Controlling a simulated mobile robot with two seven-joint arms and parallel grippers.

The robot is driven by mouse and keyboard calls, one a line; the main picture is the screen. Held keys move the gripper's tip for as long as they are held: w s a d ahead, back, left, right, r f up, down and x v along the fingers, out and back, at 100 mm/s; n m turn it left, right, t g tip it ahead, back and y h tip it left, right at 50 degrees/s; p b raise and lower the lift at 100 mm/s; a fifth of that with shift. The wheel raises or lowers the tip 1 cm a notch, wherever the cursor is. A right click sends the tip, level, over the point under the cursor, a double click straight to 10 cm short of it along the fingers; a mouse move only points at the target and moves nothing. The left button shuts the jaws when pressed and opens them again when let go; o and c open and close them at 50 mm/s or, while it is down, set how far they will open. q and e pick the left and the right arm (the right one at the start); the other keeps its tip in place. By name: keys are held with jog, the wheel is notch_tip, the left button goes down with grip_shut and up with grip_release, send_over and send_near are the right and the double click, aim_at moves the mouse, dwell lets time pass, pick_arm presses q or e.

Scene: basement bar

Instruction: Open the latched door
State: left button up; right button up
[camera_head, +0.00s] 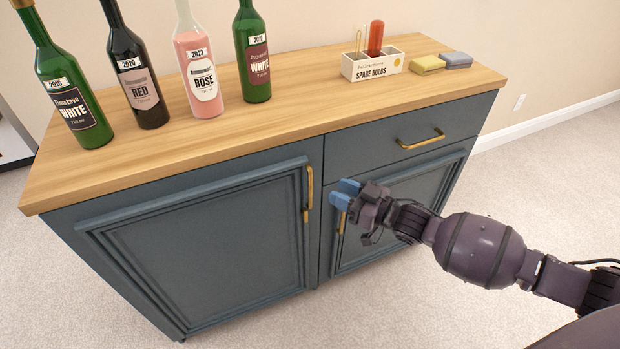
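A dark blue-grey cabinet (75,230) with a wooden top has two lower doors. The left door (205,250) is shut and has a vertical brass handle (308,195) near its right edge. The right door (405,210) looks shut; its brass handle (341,223) shows only below my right gripper, which hides the upper part. My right gripper (345,194), with blue fingertips, is at this handle's upper part. The fingertips look close together; I cannot tell whether they touch or surround the handle. No latch can be made out. My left gripper is out of view.
A drawer (400,140) with a brass handle (421,139) sits above the right door. Several bottles, a white spare-bulbs box (372,65) and two sponges (427,63) stand on the wooden top (300,115). Carpet (555,190) in front and to the right is clear.

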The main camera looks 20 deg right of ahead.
aim_at(314, 181)
jog(key=b+x, duration=0.1)
jog(key=x, duration=0.7)
jog(key=shift+w+a, duration=0.2)
jog(key=shift+w, duration=0.1)
jog(key=shift+c, duration=0.5)
grip_shut()
